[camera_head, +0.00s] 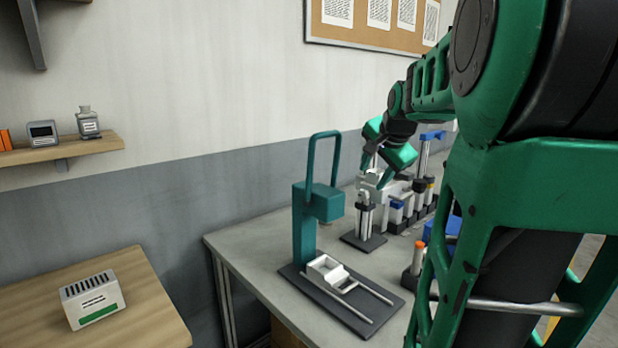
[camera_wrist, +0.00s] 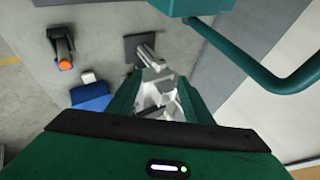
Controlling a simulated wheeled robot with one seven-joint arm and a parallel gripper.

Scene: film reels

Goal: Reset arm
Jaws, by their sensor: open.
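My green arm reaches in from the right in the head view. My gripper (camera_head: 372,172) is open and points down over the grey table (camera_head: 250,236). It is above a small stand (camera_head: 364,220) with a white upright part on a dark square base. In the wrist view my gripper's green fingers (camera_wrist: 160,98) stand apart. Pale shapes show between and below them; I cannot tell whether any touches a finger.
A teal press (camera_head: 305,222) with a tall loop handle stands left of my gripper, its white carriage on rails in front. An orange-topped piece (camera_wrist: 62,48) and a blue piece (camera_wrist: 90,97) are nearby. A wooden table (camera_head: 30,300) with a white box (camera_head: 93,298) is at left.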

